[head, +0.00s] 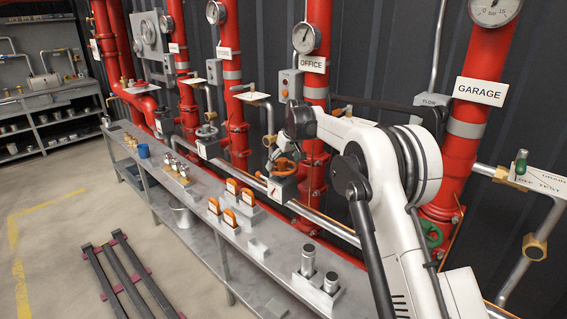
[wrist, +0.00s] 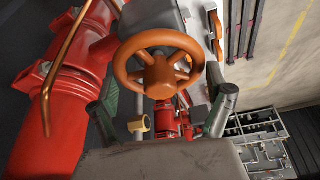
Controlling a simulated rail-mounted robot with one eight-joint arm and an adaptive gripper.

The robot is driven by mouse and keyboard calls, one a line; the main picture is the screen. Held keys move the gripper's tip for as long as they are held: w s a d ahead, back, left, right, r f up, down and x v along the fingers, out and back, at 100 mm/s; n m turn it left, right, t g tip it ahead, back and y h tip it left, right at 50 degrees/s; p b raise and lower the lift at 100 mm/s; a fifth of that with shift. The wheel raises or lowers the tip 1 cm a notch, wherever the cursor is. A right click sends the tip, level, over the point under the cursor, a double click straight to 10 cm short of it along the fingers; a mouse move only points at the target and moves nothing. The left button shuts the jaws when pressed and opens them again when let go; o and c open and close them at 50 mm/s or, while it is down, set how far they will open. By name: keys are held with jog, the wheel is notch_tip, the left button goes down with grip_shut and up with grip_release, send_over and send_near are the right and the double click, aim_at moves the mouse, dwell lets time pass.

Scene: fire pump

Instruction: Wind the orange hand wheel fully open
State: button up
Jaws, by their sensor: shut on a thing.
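The orange hand wheel (wrist: 160,42) fills the upper middle of the wrist view, with its spokes and round hub facing the camera. In the head view the orange wheel (head: 283,166) is small and partly hidden by my arm. My gripper (wrist: 166,98) has one finger on either side of the wheel and is shut on it. The exact contact points at the rim are hard to make out. In the head view my gripper (head: 284,150) is at the wheel, below the OFFICE sign, with its fingers hard to make out.
A thick red pipe (wrist: 75,85) stands close left of the wheel, with a thin copper pipe (wrist: 60,60) in front. A grey bench (head: 225,215) below carries orange-topped blocks (head: 231,186) and metal cylinders (head: 308,260). A green wheel (head: 434,234) sits by the GARAGE pipe. The floor at left is mostly open.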

jog(key=n, duration=0.2)
jog(key=n+g+y+p, duration=0.1)
jog(key=n, duration=0.1)
jog(key=shift+w+d+f+n+g, duration=0.1)
jog(key=shift+d+n+g, duration=0.05)
jog(key=shift+n+g, duration=0.15)
jog(key=n+g+p, duration=0.1)
jog(key=n, duration=0.2)
jog(key=shift+p, duration=0.3)
